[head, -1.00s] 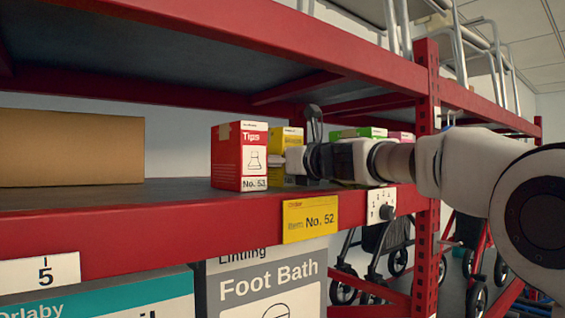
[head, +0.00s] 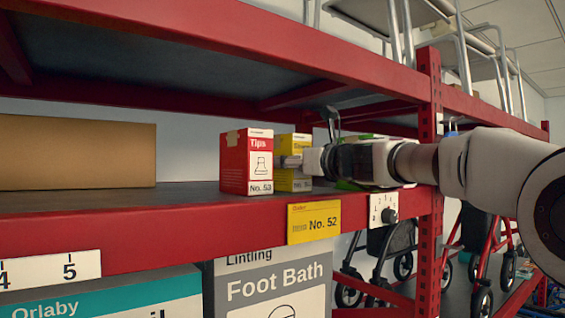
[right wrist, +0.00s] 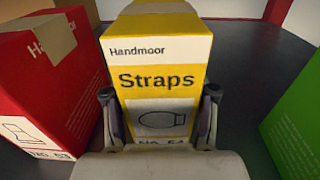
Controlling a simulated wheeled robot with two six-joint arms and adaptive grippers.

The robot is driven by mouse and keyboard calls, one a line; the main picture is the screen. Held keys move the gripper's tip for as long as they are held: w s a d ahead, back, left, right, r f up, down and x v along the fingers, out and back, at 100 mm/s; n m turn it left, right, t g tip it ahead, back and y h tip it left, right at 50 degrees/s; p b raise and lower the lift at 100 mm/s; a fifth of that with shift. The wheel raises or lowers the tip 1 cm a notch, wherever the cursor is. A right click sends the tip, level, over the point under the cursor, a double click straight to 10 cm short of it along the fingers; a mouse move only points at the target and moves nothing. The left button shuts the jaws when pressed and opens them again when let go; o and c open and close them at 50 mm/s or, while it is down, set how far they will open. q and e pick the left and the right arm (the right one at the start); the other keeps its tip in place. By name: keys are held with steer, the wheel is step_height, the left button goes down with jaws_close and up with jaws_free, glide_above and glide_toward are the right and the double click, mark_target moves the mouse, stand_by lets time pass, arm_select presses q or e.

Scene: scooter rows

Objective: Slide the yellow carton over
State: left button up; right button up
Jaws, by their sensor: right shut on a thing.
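The yellow Straps carton (head: 300,145) stands upright on the red shelf, just right of the red Tips carton (head: 246,165). In the right wrist view the yellow carton (right wrist: 158,60) faces me, with a finger at each side of its lower front. My right gripper (head: 285,161) reaches in from the right and is shut on the yellow carton. It also shows at the bottom of the right wrist view (right wrist: 160,118). There the red carton (right wrist: 45,85) stands close at the left, turned at an angle. My left gripper is not in view.
A green carton (right wrist: 295,125) stands to the right, with bare shelf between it and the yellow one. A brown box (head: 75,152) stands far left. The yellow No. 52 label (head: 314,222) is on the shelf edge. A red post (head: 429,150) rises beside my arm.

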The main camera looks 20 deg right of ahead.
steer(key=shift+s+d+f, duration=0.15)
steer(key=shift+s+d, duration=0.2)
steer(key=shift+d, duration=0.2)
steer(key=shift+s+d+f, duration=0.15)
steer(key=shift+s+d, duration=0.15)
steer(key=shift+d, duration=0.25)
steer(key=o, duration=1.2)
steer(key=shift+o, duration=1)
steer(key=shift+w, duration=0.5)
